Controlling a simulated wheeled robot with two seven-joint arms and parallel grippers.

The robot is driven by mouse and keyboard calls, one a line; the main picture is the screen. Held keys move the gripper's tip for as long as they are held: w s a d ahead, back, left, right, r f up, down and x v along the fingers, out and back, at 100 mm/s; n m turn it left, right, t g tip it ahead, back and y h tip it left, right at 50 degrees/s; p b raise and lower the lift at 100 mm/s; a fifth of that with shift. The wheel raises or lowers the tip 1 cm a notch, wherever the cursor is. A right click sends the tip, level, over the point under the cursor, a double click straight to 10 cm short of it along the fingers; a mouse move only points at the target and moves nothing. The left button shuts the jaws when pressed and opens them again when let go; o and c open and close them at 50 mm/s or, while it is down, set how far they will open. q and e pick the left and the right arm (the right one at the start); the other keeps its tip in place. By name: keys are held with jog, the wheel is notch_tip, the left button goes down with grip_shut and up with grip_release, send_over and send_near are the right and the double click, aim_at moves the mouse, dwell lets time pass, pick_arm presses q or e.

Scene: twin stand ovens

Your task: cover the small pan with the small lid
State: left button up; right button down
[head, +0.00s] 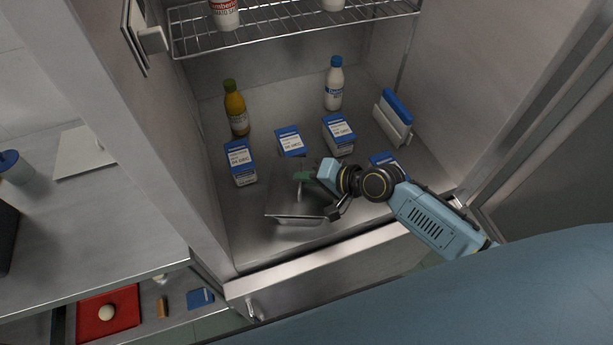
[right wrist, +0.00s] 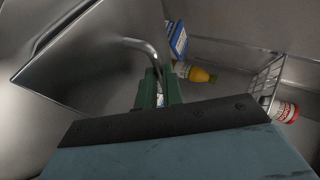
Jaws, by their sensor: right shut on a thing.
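The small lid (head: 285,203) is a flat grey metal plate with an upright loop handle, inside the steel cabinet near its front edge. In the right wrist view the lid (right wrist: 85,60) fills the upper left, its handle running to the green fingers. My right gripper (head: 304,177) is shut on that handle, above the lid. A strip of metal side shows below the lid's front edge and appears to be the small pan (head: 298,222). The lid hides most of it, and I cannot tell whether they touch. My left gripper is not in view.
Blue-and-white cartons (head: 240,162) stand behind and left of the lid. An orange bottle (head: 236,108) and a white bottle (head: 334,84) stand farther back. A wire shelf (head: 290,32) is above. The cabinet's side walls and front sill (head: 330,262) bound the space.

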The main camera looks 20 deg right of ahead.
jog(key=shift+f, duration=0.15)
dwell(0.8)
jog(key=c, duration=1.5)
grip_release()
jog(key=shift+o, duration=0.2)
jog(key=v, duration=1.3)
jog(key=shift+s, duration=0.2)
